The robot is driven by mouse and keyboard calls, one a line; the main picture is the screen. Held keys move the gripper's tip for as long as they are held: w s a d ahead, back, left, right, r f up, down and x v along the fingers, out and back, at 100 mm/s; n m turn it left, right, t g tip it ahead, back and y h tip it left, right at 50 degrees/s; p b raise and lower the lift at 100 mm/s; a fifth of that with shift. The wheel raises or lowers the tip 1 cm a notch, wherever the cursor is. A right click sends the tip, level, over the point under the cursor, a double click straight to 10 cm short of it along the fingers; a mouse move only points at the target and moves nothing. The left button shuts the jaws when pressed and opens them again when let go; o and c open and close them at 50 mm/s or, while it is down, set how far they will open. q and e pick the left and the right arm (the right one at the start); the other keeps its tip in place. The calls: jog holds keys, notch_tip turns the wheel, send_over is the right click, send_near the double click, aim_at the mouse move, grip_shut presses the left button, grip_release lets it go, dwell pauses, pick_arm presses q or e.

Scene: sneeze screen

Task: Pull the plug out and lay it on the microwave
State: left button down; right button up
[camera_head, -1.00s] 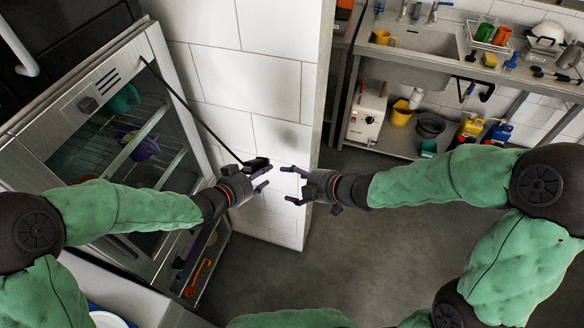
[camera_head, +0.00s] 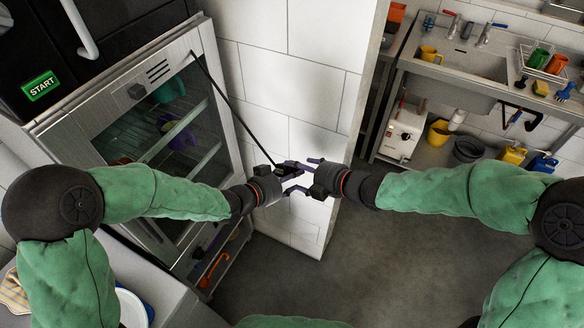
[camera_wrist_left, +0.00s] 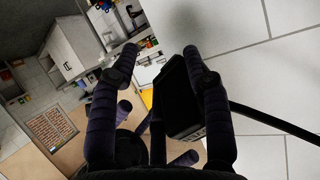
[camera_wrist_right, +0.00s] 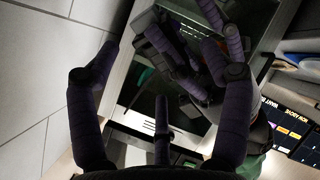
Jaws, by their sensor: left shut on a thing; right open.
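The black plug (camera_head: 287,167) is in my left gripper (camera_head: 294,173), away from the tiled wall, with its black cord (camera_head: 232,104) running up to the glass-door cabinet. In the left wrist view the plug (camera_wrist_left: 180,100) is a dark block between the fingers, closer to the right one. My right gripper (camera_head: 303,175) is open, its fingers around or beside the left fingertips; I cannot tell whether they touch. In the right wrist view its fingers (camera_wrist_right: 170,60) are spread. A black appliance with a green START button (camera_head: 40,86) stands upper left; I cannot tell whether it is the microwave.
The glass-door cabinet (camera_head: 150,130) stands at left, with coloured items inside. The tiled wall (camera_head: 292,80) ends just behind my grippers. A sink counter (camera_head: 455,62) is at upper right with a white box (camera_head: 403,132) below. Grey floor (camera_head: 400,260) is open in front.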

aim_at(293, 169)
jog(key=shift+x, duration=2.3)
jog(key=c, duration=1.2)
pick_arm(q)
jog(key=shift+c, duration=2.4)
grip_release()
pick_arm(e)
jog(key=shift+c, duration=0.3)
pick_arm(q)
jog(key=shift+a, duration=0.1)
